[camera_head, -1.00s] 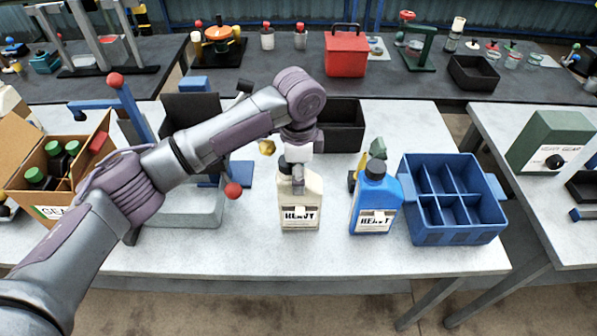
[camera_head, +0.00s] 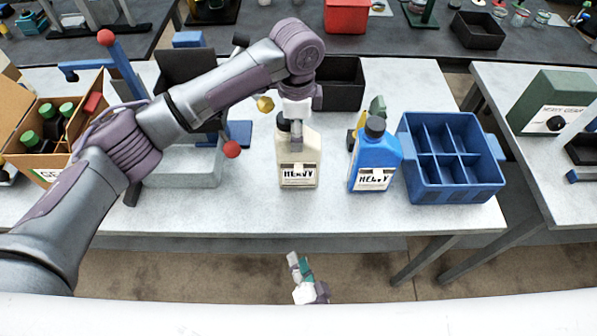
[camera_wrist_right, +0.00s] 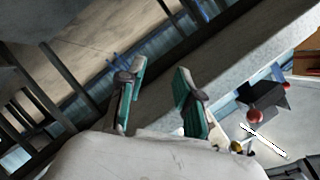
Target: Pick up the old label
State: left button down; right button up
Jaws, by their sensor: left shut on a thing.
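My left gripper (camera_head: 296,140) is shut on the neck of a cream bottle (camera_head: 312,150), which stands upright at the table's front with a label reading HEAVY (camera_head: 299,174). A blue bottle (camera_head: 366,162) with a dark cap and a similar label (camera_head: 373,179) stands just right of it. My right gripper (camera_head: 299,265) is low in front of the table edge, apart from both bottles. In the right wrist view its teal-padded fingers (camera_wrist_right: 153,82) are apart with nothing between them. I cannot make out a separate loose label.
A blue divided crate (camera_head: 452,187) stands right of the blue bottle. A black bin (camera_head: 342,90) is behind the bottles. Table in front of the crate is clear.

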notch_tip(320, 180, up, 19)
jog(key=w+a+m+t+h, duration=0.2)
jog(key=w+m+t+h, duration=0.15)
jog(key=m, duration=0.65)
send_over(299, 179)
jog(key=s, duration=0.3)
jog(key=shift+w+a+r+t+h, duration=0.25)
jog(key=shift+a+r+t+h, duration=0.1)
jog(key=shift+a+r, duration=0.05)
jog(key=shift+s, duration=0.1)
jog(key=shift+c, duration=0.8)
grip_shut()
